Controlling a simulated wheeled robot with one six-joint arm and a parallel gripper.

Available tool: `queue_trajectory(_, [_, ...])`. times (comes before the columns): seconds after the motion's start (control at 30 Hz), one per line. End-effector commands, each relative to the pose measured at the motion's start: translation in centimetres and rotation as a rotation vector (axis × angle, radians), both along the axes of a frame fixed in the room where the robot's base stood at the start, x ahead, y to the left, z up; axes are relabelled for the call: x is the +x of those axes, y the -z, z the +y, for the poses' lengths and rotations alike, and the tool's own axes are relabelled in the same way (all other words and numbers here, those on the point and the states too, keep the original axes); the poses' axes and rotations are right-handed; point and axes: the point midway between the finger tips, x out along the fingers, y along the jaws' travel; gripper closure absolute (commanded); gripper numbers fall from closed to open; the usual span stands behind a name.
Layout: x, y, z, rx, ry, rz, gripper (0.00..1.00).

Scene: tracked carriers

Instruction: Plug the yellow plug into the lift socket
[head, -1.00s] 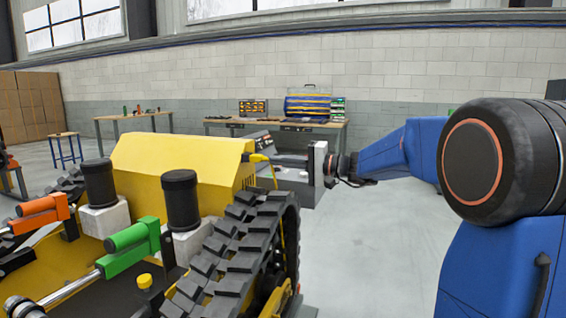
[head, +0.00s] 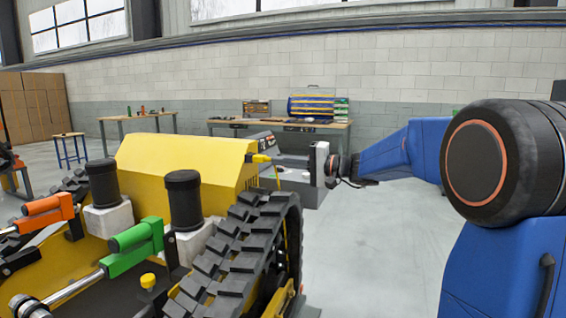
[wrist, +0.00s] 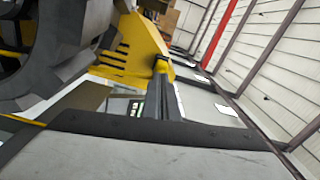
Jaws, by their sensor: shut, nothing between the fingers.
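The yellow plug (head: 260,158) is a small yellow piece at the right upper corner of the yellow carrier (head: 190,160). It also shows in the wrist view (wrist: 163,64), right at the tips of my fingers. My gripper (head: 273,161) reaches in from the right, its fingers pointing left at the plug. In the wrist view the dark fingers (wrist: 162,74) are together with nothing between them. I cannot tell whether they touch the plug. I cannot make out the lift socket with certainty in either view.
The carrier's black track (head: 235,245) stands just below and left of my gripper. Green (head: 135,238) and orange (head: 47,207) handled parts and black cylinders (head: 183,200) sit on the carrier. A workbench (head: 290,125) stands behind. The floor (head: 375,235) to the right is clear.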

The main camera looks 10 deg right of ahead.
Motion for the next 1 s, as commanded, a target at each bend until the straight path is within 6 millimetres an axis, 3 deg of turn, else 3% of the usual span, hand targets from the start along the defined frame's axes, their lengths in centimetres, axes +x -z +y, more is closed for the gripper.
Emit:
queue_trajectory(0.67, [-2.0,-0.1,-2.8,0.0,0.0,-0.001,1.0])
queue_trajectory(1.0, [-5.0,-0.1,-7.0,0.0,0.003,-0.002,1.0])
